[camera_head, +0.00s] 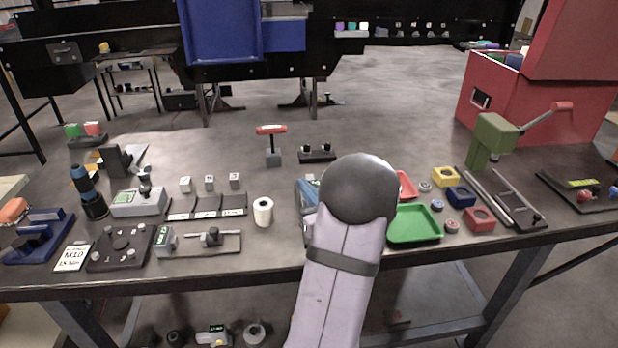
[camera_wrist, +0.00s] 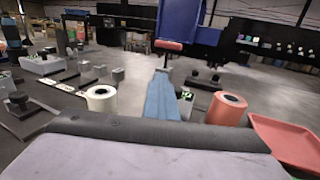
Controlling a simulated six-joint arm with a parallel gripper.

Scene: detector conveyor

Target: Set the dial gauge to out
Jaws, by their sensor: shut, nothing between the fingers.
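I cannot tell for sure which thing is the dial gauge. One candidate is a grey plate (camera_head: 228,246) at the front left of the bench, with a small green display (camera_head: 165,239) and a dark knobbed slide (camera_head: 210,238). Another is a pale box (camera_head: 137,207) with a green display, behind it. No setting can be read on either. My arm rises over the bench's front edge, right of both, and its rounded dark joint hides what lies behind. My gripper's fingers do not show in either view; the wrist view has only a dark and lilac part of me along the bottom.
A white roll (camera_head: 263,211) stands between the plate and my arm. In the wrist view a blue tapered thing (camera_wrist: 163,95) stands ahead, with a red roll (camera_wrist: 227,108) and red tray (camera_wrist: 285,138) on the right. A red-handled tool (camera_head: 271,143) stands behind. The bench's back middle is fairly clear.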

